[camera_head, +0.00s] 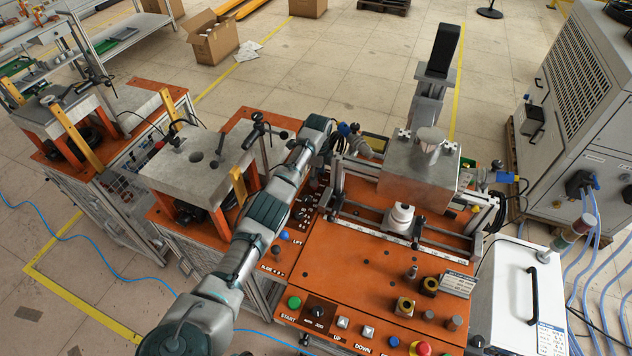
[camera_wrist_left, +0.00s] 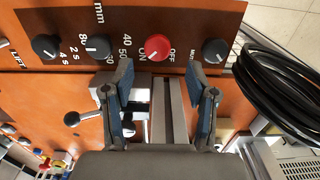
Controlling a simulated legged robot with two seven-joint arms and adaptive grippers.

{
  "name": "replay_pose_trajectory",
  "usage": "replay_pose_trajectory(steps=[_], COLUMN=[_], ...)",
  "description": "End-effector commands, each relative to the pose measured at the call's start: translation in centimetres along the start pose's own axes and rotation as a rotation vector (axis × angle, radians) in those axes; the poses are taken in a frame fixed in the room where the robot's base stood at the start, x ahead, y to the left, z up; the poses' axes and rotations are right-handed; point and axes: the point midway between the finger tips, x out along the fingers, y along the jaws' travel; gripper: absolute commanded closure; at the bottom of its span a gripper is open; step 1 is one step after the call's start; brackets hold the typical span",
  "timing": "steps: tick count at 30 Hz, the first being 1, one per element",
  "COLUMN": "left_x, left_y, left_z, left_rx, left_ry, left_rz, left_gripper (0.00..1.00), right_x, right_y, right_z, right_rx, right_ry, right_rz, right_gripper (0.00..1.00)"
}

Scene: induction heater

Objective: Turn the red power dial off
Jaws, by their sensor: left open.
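The red power dial (camera_wrist_left: 157,47) sits on a brown control panel (camera_wrist_left: 205,13) in the left wrist view, with ON and OFF printed beside it. In the head view my left gripper (camera_head: 346,132) is at the far end of my arm, beside the orange machine; the dial cannot be made out there. My right gripper is not in view.
A coil of black cable (camera_wrist_left: 275,85) hangs at the right. The orange machine table (camera_head: 350,275) carries buttons and a metal block (camera_head: 418,175).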

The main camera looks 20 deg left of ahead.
Motion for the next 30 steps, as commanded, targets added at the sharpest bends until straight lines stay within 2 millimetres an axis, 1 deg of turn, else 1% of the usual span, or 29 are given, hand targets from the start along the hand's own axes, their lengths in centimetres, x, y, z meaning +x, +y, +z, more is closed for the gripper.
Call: replay_pose_trajectory(steps=[1,3,6,10,17,20,21,23,24,30], left_x=[1.3,2.5,3.6,4.1,3.8,3.7,3.7,3.7,3.7,3.7], left_y=[0.1,0.1,0.2,0.1,0.1,0.1,0.1,0.1,0.0,0.0], left_z=[0.0,0.2,0.4,0.6,0.3,0.2,0.1,0.1,0.1,0.2], left_rx=[0.004,0.005,0.005,0.005,0.004,0.004,0.003,0.004,0.004,0.004], left_ry=[0.005,0.010,0.013,0.013,0.009,0.007,0.006,0.006,0.007,0.015], left_rz=[0.006,0.007,0.009,0.007,0.004,0.004,0.004,0.003,0.003,0.001], left_gripper=[0.42,0.42,0.42,0.42,0.42,0.65,0.75,0.90,1.00,1.00], right_x=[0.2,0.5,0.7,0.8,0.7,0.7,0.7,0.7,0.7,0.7], right_y=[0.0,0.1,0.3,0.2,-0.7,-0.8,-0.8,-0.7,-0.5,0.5], right_z=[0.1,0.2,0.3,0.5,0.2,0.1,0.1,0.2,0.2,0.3], right_rx=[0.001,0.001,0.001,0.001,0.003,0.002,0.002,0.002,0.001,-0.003], right_ry=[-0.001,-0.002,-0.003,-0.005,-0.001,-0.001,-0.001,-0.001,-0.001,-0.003], right_rz=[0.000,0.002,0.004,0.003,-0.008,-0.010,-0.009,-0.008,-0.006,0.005], right_gripper=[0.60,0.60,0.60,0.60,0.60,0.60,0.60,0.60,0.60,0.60])
